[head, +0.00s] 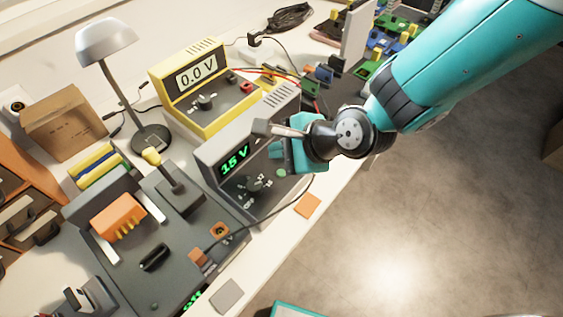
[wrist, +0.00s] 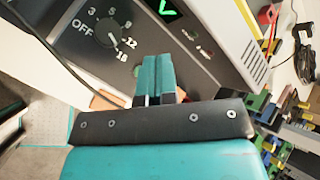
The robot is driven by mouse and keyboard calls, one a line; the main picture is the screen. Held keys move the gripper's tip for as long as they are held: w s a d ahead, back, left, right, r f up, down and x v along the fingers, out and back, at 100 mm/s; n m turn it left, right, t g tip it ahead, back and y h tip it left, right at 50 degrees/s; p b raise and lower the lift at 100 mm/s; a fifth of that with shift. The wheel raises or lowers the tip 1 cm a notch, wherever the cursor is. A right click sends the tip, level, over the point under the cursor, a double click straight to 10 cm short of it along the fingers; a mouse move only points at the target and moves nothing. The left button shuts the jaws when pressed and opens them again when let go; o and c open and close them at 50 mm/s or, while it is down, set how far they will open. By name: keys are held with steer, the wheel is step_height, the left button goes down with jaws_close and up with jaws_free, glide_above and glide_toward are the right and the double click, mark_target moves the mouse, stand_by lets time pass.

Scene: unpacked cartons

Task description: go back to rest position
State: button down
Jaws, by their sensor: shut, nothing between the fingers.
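My gripper (wrist: 159,82) is shut and empty in the wrist view, its two teal fingers side by side. They point at the front panel of the grey power supply (wrist: 195,65), below its dial (wrist: 108,32). In the head view my gripper (head: 285,157) is close in front of the same grey power supply (head: 243,135), whose green display reads 15 V. My teal arm reaches in from the upper right. Whether the fingertips touch the panel cannot be told.
A yellow multimeter (head: 203,83) reading 0.0 V stands behind. A desk lamp (head: 107,40), cardboard box (head: 65,122) and dark test station (head: 150,235) with an orange block (head: 118,216) are left. Circuit boards (head: 400,28) lie at the back. Floor (head: 400,230) is open at right.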

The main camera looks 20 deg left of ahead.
steer(key=shift+r+p, duration=0.35)
steer(key=shift+r, duration=0.45)
steer(key=d+r+n+h, duration=0.2)
steer(key=d+r+n, duration=0.6)
steer(key=d+r, duration=0.45)
steer(key=s+d+r+n+h, duration=0.1)
steer(key=s+d+r+n, duration=0.2)
steer(key=d, duration=0.3)
steer(key=s+d+r+n+g+h+p, duration=0.1)
steer(key=s+d+r+n, duration=0.2)
steer(key=s+d+n, duration=0.2)
steer(key=shift+s+d+r+n+g+h, duration=0.2)
steer(key=shift+d+r+n+g+h, duration=0.15)
steer(key=shift+d+n, duration=0.4)
steer(key=shift+r, duration=0.1)
